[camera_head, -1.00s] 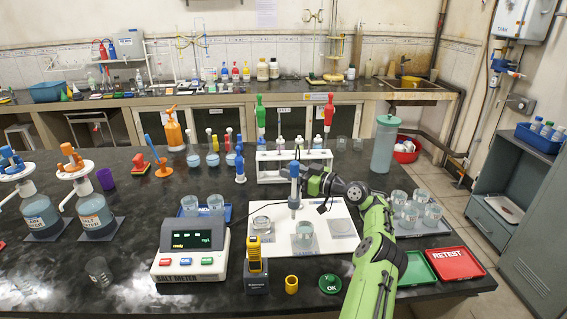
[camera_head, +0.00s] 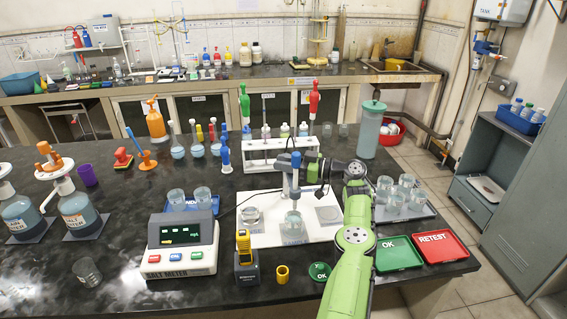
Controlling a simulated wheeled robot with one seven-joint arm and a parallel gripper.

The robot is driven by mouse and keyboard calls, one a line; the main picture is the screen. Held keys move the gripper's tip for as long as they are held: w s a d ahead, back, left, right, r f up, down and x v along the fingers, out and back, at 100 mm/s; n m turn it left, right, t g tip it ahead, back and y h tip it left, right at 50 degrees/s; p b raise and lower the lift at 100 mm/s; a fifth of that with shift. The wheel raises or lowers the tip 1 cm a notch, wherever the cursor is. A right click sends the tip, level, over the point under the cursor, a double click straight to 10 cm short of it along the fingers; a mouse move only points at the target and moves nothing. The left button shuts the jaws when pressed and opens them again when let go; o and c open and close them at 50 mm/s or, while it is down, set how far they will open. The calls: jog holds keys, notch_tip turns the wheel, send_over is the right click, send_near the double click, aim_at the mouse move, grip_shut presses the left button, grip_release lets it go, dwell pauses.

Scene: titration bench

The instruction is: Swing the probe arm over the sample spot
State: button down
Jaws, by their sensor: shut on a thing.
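The probe (camera_head: 296,162), a blue-topped grey rod on a grey probe arm, hangs upright above the white board (camera_head: 262,236). Its lower end is over, or just at the mouth of, the glass beaker (camera_head: 293,223) at the middle spot labelled SAMPLE; I cannot tell whether it is inside. Two other round spots flank it: one with a glass dish (camera_head: 251,216) on the left, one grey pad (camera_head: 328,215) on the right. My gripper (camera_head: 307,170) is shut on the probe arm just right of the probe. The fingertips are partly hidden.
A white rack (camera_head: 279,153) stands behind. Beakers on a tray (camera_head: 420,212) are close right of my arm. Green (camera_head: 398,256) and red (camera_head: 440,248) trays lie at front right.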

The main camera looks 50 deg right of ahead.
jog(key=shift+w+a+r, duration=0.1)
jog(key=shift+r, duration=0.15)
jog(key=c, duration=0.9)
grip_release()
jog(key=shift+w, duration=0.1)
jog(key=shift+c, duration=0.2)
jog(key=shift+f, duration=0.1)
